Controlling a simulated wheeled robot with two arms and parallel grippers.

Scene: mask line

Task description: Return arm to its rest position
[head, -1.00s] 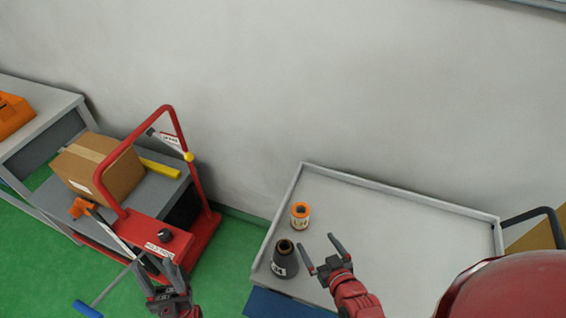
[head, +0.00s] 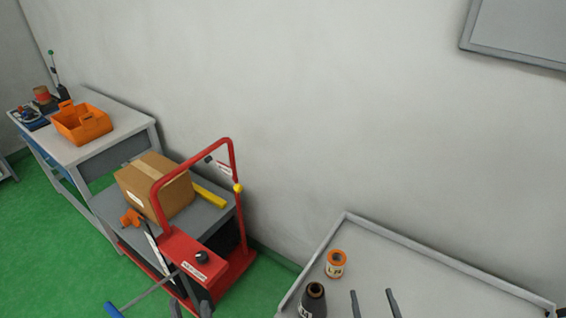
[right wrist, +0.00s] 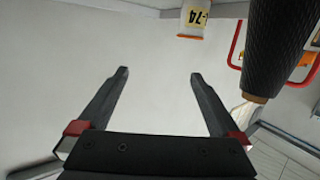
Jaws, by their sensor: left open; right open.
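My right gripper (head: 373,299) shows only as two dark, spread fingers at the bottom of the head view, over the grey tray top. In the right wrist view the same gripper (right wrist: 158,75) is open, with nothing between its fingers. The arms themselves are out of the head view. A dark cone-shaped bottle (head: 314,301) stands left of my right gripper. An orange-lidded jar (head: 336,264) stands behind it.
The grey tray top (head: 440,270) has a raised rim and is bare to the right. A red cart (head: 196,262) carries a cardboard box (head: 157,184) and a yellow bar (head: 209,196). A workbench (head: 125,115) at left holds an orange bin (head: 81,123).

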